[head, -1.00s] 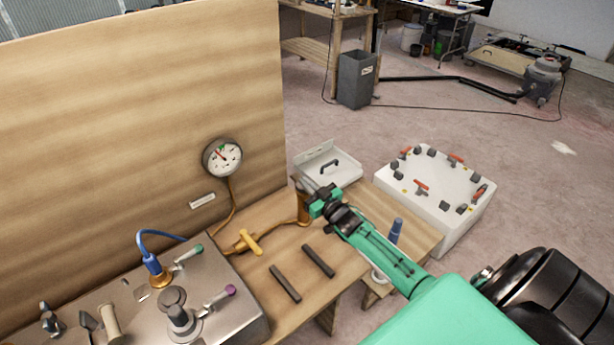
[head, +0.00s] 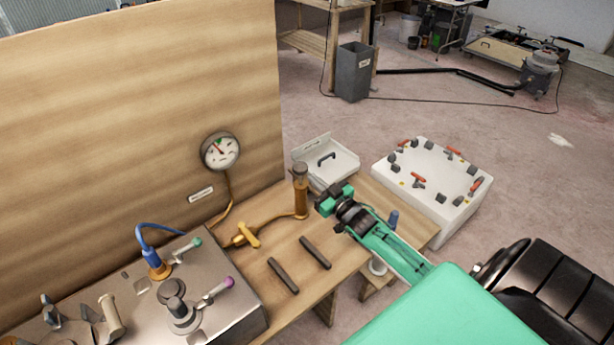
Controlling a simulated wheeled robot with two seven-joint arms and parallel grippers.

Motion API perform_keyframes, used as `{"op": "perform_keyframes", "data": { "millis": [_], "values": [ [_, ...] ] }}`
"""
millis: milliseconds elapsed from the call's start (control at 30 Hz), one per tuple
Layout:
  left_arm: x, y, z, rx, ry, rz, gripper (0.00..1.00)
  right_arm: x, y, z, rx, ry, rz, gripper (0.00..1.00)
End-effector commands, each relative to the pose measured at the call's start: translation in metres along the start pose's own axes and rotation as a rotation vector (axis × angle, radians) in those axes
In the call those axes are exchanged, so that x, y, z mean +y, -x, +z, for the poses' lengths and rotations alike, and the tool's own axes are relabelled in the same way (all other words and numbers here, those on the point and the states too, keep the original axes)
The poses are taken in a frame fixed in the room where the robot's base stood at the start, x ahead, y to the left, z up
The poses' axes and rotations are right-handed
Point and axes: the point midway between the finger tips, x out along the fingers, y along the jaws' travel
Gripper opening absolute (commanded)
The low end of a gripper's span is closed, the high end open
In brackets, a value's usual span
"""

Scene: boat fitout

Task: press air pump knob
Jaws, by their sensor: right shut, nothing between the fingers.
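The air pump appears to be the upright brass cylinder (head: 301,200) near the bench's far right corner. Its grey knob (head: 300,170) sits on top and shows clear of the gripper. An orange-brown pipe joins the cylinder to a valve with a yellow handle (head: 247,236). My right gripper (head: 322,204) is shut and empty, just right of the cylinder and lower in the picture than the knob. I cannot tell whether it touches the cylinder. My left gripper is not in view.
A pressure gauge (head: 220,151) is on the wooden panel (head: 130,120). A metal control box (head: 215,315) with levers stands at front left. Two dark bars (head: 315,252) lie on the bench. A white tray (head: 345,165) and a white box with red handles (head: 425,200) are behind my right arm.

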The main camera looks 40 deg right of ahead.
Motion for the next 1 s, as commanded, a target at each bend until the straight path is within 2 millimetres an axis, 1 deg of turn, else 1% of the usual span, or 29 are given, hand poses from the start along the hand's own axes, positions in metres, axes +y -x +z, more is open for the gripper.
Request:
{"op": "perform_keyframes", "data": {
  "millis": [33, 100, 300, 900, 1000],
  "values": [
    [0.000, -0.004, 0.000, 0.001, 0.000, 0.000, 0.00, 0.000, 0.008, 0.002, -0.001, 0.001, -0.001, 0.00],
    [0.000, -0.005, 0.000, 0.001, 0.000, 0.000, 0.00, 0.000, 0.016, 0.002, 0.000, 0.000, -0.001, 0.00],
    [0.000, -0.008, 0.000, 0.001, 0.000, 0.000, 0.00, 0.000, 0.029, -0.001, 0.001, 0.001, 0.000, 0.00],
    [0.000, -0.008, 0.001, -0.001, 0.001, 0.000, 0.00, 0.000, 0.030, -0.001, 0.002, 0.001, 0.000, 0.00],
    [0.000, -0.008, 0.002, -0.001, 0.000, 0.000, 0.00, -0.003, 0.032, 0.000, -0.008, 0.000, 0.000, 0.00]
  ]
}}
